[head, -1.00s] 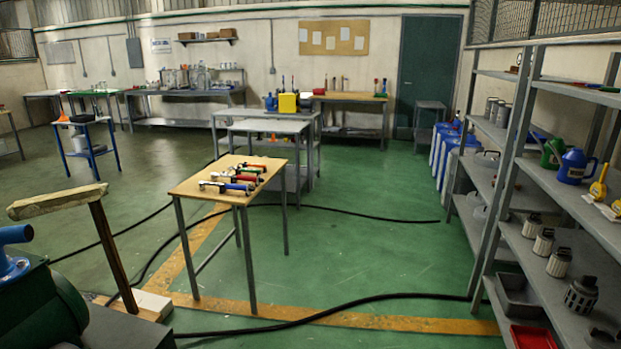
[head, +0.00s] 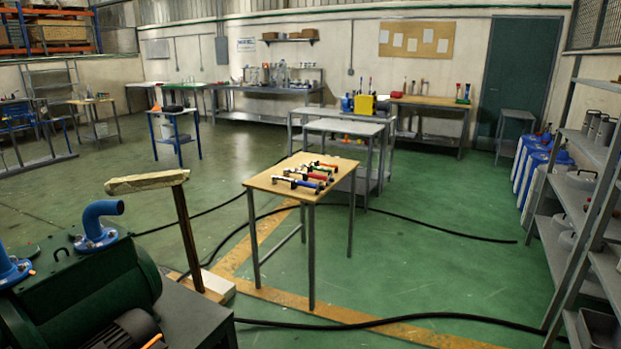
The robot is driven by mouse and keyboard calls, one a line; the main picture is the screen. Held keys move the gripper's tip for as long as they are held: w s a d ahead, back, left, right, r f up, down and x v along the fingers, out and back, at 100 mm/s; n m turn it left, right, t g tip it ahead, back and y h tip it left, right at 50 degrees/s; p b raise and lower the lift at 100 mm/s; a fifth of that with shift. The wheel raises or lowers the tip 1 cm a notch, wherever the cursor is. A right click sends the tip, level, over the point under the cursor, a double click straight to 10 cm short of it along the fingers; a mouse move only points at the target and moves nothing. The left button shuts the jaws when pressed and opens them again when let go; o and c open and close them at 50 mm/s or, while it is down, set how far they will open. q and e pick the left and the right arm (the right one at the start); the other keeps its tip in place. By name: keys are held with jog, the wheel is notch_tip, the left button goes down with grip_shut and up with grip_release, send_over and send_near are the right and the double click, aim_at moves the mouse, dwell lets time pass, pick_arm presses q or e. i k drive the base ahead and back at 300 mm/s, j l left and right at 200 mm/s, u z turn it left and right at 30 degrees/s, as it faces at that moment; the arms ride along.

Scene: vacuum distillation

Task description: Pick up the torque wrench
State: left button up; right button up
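Several wrench-like tools lie in a row on a small wooden-topped table (head: 270,181) in the middle of the floor. At this distance I cannot tell which is the torque wrench. Neither of my grippers is in view.
A green machine with blue pipes (head: 100,222) stands at the lower left, beside a wooden post with a crossbar (head: 187,235). Black hoses (head: 400,318) cross the green floor. Grey shelving (head: 590,200) stands at the right. A grey table (head: 343,128) is behind the wooden-topped one.

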aim_at(286, 172)
jog(key=i+l, duration=0.1)
jog(key=i, duration=0.3)
jog(key=i+l, duration=0.15)
jog(key=i, duration=0.3)
jog(key=i+l+u, duration=0.1)
jog(key=i, duration=0.3)
jog(key=i+l, duration=0.15)
jog(key=i, duration=0.25)
